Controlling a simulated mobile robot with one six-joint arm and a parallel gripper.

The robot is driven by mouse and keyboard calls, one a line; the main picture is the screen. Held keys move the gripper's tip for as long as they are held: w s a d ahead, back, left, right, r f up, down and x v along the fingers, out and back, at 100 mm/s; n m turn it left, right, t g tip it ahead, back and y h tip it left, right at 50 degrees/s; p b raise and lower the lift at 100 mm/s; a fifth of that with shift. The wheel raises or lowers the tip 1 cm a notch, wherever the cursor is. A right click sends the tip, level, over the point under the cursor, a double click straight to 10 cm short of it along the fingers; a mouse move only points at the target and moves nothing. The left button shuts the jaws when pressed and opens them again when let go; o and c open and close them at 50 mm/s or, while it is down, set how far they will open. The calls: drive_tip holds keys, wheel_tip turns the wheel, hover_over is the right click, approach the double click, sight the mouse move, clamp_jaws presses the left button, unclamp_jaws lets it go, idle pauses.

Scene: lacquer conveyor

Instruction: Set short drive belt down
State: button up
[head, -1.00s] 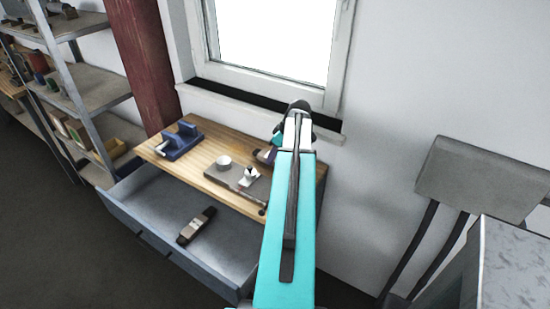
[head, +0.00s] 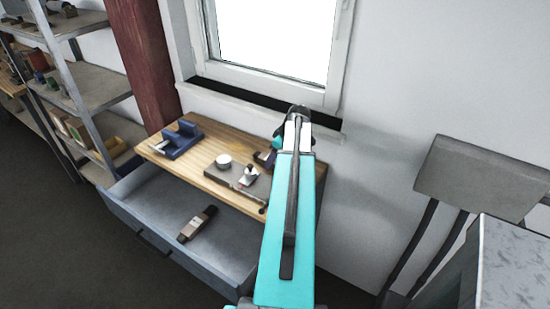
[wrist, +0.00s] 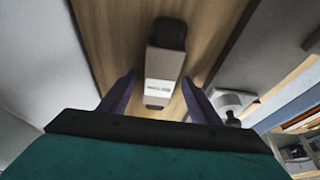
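A band with a pale beige sleeve, a white label and black ends, which looks like the short drive belt (wrist: 163,62), shows in the wrist view over the wooden tabletop. My gripper's two dark purple fingers (wrist: 160,85) stand on either side of it, with a visible gap at the left and a smaller one at the right. Whether it rests fully on the wood is hard to tell. In the head view my gripper (head: 266,157) is over the table's right part, partly hidden by my teal arm.
A wooden worktable (head: 212,190) carries a blue fixture (head: 178,142) and a grey plate (head: 225,176) with a white round part (head: 223,160). Its open grey drawer (head: 165,205) holds another sleeved band (head: 197,224). A window and wall stand behind, and a chair (head: 475,178) is at right.

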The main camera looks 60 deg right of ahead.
drive_tip(key=shift+r, duration=0.25)
drive_tip(key=b+v, duration=0.3)
drive_tip(key=v, duration=0.8)
drive_tip(key=shift+s+r, duration=0.15)
drive_tip(key=shift+r, duration=0.25)
drive_tip(key=shift+r, duration=0.1)
idle(0.6)
